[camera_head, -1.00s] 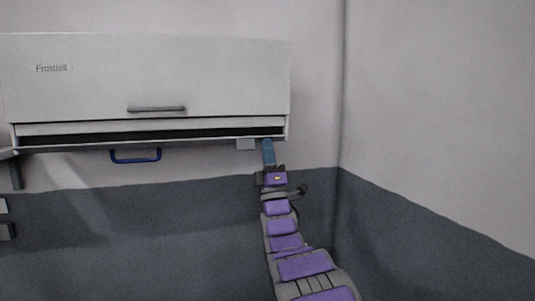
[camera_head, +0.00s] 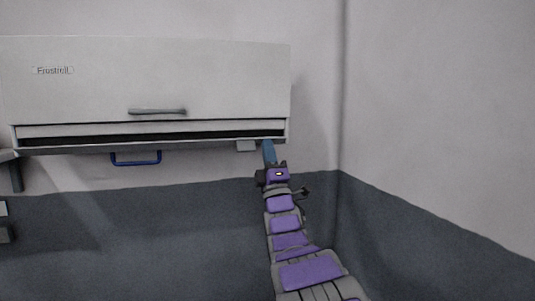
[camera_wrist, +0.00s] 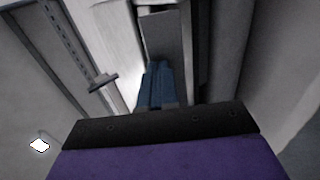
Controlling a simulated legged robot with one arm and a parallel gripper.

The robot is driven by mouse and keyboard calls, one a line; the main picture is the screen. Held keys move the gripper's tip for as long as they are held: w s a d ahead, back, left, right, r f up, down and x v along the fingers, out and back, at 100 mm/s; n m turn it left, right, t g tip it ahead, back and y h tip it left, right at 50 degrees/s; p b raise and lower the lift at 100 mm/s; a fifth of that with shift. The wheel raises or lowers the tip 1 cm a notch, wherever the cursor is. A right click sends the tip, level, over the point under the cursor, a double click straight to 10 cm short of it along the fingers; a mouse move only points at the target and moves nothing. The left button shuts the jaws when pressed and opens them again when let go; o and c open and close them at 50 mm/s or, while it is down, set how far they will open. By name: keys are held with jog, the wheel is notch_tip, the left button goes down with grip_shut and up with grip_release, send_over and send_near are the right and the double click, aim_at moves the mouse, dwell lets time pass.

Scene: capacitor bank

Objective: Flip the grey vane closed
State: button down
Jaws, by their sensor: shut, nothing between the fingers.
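A long white wall unit lettered "Frostrell" (camera_head: 205,85) hangs on the wall, with a dark slot along its lower front. A thin grey strip (camera_head: 80,149) runs along the bottom edge below the slot; it looks like the grey vane, and the slot above it stands open. My gripper (camera_head: 268,145), with blue fingers, is shut and empty, pointing up just under the right end of the unit. In the wrist view the fingers (camera_wrist: 160,80) are together, before a grey flat part (camera_wrist: 165,35) that may be the vane's end. Whether they touch it I cannot tell.
A grey bar handle (camera_head: 157,111) is on the unit's front. A blue handle (camera_head: 136,162) hangs further left. Grey fittings stand at the left edge. The right wall is clear.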

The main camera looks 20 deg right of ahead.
notch_tip(320, 180, up, 3)
jog(key=g+p, duration=0.3)
jog(key=g, duration=0.2)
jog(key=shift+s, duration=0.1)
jog(key=g+p, duration=0.1)
jog(key=p, duration=0.1)
jog(key=g+p, duration=0.1)
jog(key=p, duration=0.1)
jog(key=shift+w+r+g, duration=0.3)
jog(key=shift+p, duration=0.3)
jog(key=shift+w, duration=0.15)
jog(key=shift+w+p, duration=0.1)
jog(key=shift+p, duration=0.25)
